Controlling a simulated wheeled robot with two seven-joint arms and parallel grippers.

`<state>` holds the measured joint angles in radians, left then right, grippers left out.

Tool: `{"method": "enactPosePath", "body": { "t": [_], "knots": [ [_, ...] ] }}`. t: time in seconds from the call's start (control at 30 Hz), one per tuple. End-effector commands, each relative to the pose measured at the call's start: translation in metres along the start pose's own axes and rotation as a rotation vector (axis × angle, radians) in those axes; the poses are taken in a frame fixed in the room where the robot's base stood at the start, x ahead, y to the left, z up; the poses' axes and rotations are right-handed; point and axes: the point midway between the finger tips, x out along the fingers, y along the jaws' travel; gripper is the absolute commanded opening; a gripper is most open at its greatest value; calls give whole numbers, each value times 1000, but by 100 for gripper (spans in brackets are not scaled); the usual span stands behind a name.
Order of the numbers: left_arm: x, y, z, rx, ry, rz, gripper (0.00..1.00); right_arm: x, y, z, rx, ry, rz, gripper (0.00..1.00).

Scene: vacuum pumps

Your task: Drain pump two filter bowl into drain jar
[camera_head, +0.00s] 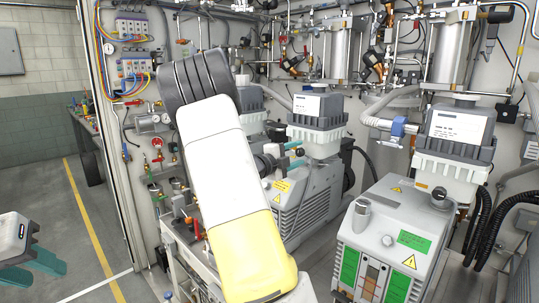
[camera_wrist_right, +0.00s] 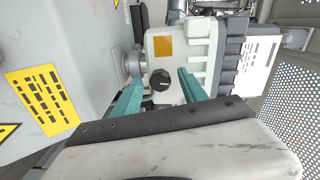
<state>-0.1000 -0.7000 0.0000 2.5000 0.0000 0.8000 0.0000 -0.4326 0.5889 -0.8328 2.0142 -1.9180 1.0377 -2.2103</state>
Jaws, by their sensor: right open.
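The middle pump (camera_head: 305,195) is a grey ribbed machine. A grey-topped filter housing (camera_head: 318,107) with a pale lower part (camera_head: 320,142) stands on it. A black knob (camera_head: 300,153) shows below that housing; the right wrist view shows a black knob (camera_wrist_right: 160,80) on a white block. My right gripper (camera_wrist_right: 157,88) is open, its teal fingers either side of this knob. I cannot tell whether they touch it. My left gripper (camera_head: 34,268) is open and empty at the lower left, away from the pumps. I cannot make out the drain jar.
My right arm covers the middle of the head view. A nearer pump (camera_head: 385,240) with a similar filter housing (camera_head: 457,130) stands at the right. Pipes, gauges and valves fill the back panel. The floor (camera_head: 60,190) at left is open, with a yellow line.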

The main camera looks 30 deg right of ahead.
Motion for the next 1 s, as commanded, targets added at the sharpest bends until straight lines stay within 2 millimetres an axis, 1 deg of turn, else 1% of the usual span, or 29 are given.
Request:
{"method": "enactPosePath", "body": {
  "t": [0.53, 0.87, 1.0],
  "knots": [
    [0, 0, 0, 0, 0, 0, 36, -19, 0, 0, 2, -1, 0, 50],
    [0, 0, 0, 0, 0, 0, 36, -20, 0, 0, 1, 0, 0, 50],
    [0, 0, 0, 0, 0, 0, 36, -28, 0, 1, 1, -2, 0, 50]
  ]
}}
